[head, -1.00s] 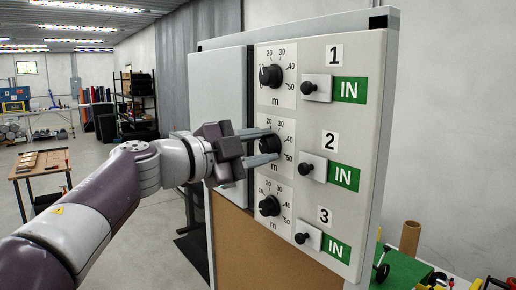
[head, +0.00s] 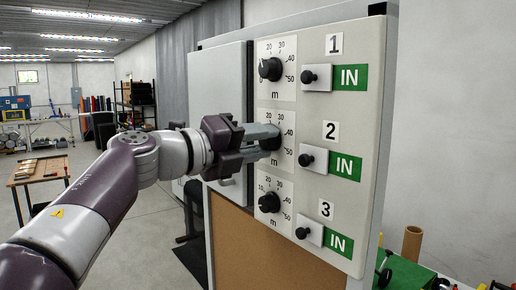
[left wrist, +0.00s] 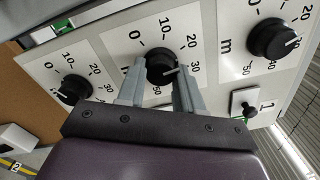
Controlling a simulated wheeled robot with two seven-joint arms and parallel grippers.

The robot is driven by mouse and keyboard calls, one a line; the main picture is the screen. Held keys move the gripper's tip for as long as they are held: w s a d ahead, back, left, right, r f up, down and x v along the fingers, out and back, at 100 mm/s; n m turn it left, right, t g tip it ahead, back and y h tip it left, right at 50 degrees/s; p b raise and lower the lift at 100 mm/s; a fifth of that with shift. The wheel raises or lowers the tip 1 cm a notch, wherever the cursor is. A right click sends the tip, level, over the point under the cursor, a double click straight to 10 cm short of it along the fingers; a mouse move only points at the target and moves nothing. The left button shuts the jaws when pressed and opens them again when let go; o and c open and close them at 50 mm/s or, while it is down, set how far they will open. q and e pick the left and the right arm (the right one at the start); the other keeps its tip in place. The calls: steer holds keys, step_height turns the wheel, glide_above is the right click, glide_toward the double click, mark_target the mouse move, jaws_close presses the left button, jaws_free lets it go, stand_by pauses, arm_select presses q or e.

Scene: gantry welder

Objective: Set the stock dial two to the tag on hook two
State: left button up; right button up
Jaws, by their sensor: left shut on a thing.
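Stock dial two (head: 266,131) is a black knob on a white scale plate, in the middle of a column of three dials on a pale panel. My left gripper (head: 270,142) is shut on this knob, one finger on each side. In the left wrist view, the knob of dial two (left wrist: 160,66) sits between the fingertips, and its white pointer points roughly toward the 30 mark. The fingers hide part of the scale. I cannot make out a hook or a tag with a readable value. My right gripper is not in view.
Dial one (head: 270,69) is above and dial three (head: 269,202) below. To the right, black knobs on white plates stand beside green IN signs, such as the one at number 2 (head: 345,167). A grey cabinet door (head: 222,90) is left of the dials. A green-topped table (head: 400,275) is at lower right.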

arm_select(q)
steer(key=m+b, duration=0.1)
steer(key=m, duration=0.4)
steer(key=shift+m+b, duration=0.3)
steer(key=shift+b, duration=0.1)
stand_by(0.4)
steer(key=o, duration=1)
steer(key=shift+o, duration=0.2)
steer(key=shift+w+d+f, duration=0.1)
